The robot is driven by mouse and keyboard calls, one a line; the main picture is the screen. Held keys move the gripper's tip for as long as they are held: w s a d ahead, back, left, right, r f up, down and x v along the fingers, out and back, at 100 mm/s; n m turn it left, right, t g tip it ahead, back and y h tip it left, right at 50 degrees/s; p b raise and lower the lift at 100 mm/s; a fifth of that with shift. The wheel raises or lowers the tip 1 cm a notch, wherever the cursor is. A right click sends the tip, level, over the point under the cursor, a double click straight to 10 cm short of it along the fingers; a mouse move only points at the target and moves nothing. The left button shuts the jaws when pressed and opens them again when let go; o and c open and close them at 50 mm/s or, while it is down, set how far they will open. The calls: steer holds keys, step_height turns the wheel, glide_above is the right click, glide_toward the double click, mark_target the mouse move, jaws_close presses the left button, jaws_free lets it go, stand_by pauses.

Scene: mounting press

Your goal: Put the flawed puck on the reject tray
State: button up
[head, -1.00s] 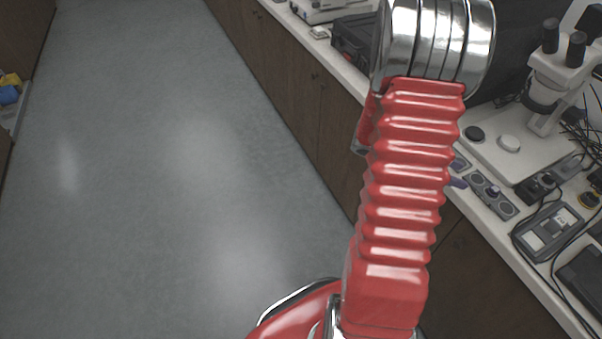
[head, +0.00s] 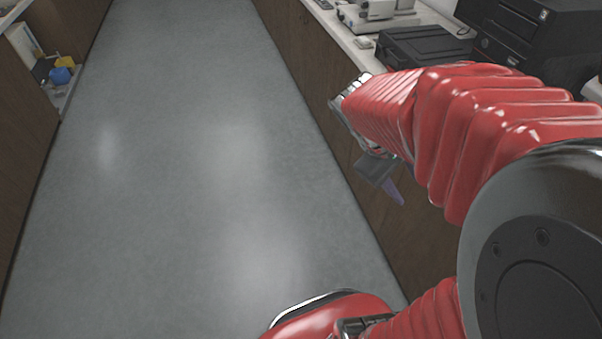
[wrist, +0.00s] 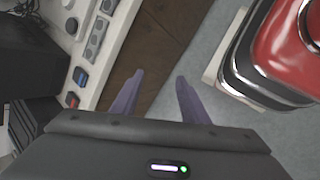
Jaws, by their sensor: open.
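My gripper (wrist: 160,78) is open and empty in the wrist view, its two purple fingers apart over the cabinet front and the floor. In the head view my gripper (head: 392,190) hangs beside the cabinet, with only part of one finger clear. A blue-marked small tray (wrist: 80,77) and a red-marked small tray (wrist: 72,100) lie near the counter edge in the wrist view, left of the fingers. I cannot tell for sure which is the reject tray. A grey holder (wrist: 95,42) with round spots lies above them. I cannot make out the flawed puck.
The white counter (wrist: 110,55) runs along the cabinets (head: 320,125). A black case (head: 425,50) and a dark machine (head: 520,30) stand on it. The aisle floor (head: 190,180) is clear. A shelf with blue and yellow things (head: 62,73) is at left.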

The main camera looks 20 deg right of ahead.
steer(key=a+r+m+t+y, duration=0.1)
steer(key=a+r+t+y, duration=0.2)
steer(key=a, duration=0.8)
steer(key=w+a+r+m+t+y, duration=0.1)
steer(key=a+r+m+t+y, duration=0.1)
steer(key=a, duration=0.9)
step_height(320, 180, up, 2)
steer(key=shift+w+a+r+t+y, duration=0.25)
steer(key=shift+t+y, duration=0.35)
steer(key=shift+t, duration=0.6)
steer(key=shift+d, duration=0.1)
steer(key=shift+c, duration=0.2)
steer(key=shift+c, duration=1)
